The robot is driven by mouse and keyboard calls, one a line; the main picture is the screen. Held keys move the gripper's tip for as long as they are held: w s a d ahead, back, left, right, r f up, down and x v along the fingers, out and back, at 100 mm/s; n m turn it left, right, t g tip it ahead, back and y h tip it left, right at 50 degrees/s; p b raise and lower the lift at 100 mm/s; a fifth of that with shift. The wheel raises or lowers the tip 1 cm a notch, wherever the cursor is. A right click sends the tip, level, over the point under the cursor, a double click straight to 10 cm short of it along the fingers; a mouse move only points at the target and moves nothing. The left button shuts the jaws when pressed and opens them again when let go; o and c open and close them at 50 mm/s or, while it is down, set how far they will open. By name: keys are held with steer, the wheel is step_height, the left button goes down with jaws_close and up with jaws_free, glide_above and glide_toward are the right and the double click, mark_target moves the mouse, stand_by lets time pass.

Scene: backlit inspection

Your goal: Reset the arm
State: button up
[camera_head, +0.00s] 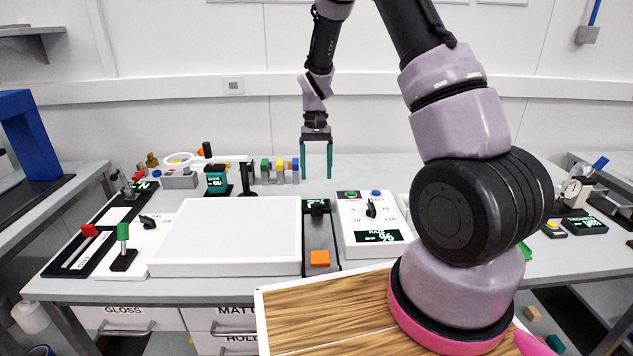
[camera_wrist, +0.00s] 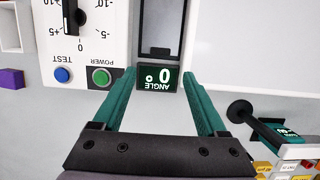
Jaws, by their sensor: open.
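My gripper (camera_head: 316,160) hangs from my arm above the back middle of the bench, its two teal fingers pointing down and spread apart. In the wrist view the open fingers (camera_wrist: 161,95) show with nothing between them. Ahead of them is the small angle display (camera_wrist: 158,78), reading 0 degrees. My upper arm fills the right of the head view and hides part of the bench behind it.
A white light panel (camera_head: 228,232) lies on the grey bench. To its right are an orange block (camera_head: 319,258) on a dark track and a haze meter (camera_head: 372,222) with a knob. Small coloured blocks (camera_head: 280,167) stand at the back. A wood-grain board (camera_head: 330,312) is in front.

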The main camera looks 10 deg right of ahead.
steer(key=shift+r, duration=0.15)
steer(key=s+d+r+m+t+y, duration=0.15)
steer(key=s+r, duration=0.25)
steer(key=r, duration=0.6)
steer(key=s+d+r+n+t, duration=0.1)
steer(key=s+r+t, duration=0.2)
steer(key=r, duration=0.8)
steer(key=s+d+r+t, duration=0.1)
steer(key=s+r+t, duration=0.1)
steer(key=s+r, duration=0.3)
steer(key=s+d+r+m+t, duration=0.1)
steer(key=s+r+t, duration=0.2)
steer(key=s, duration=0.7)
step_height(320, 180, up, 2)
steer(key=shift+s+d+t, duration=0.2)
steer(key=shift+s+t, duration=0.15)
steer(key=shift+s, duration=0.05)
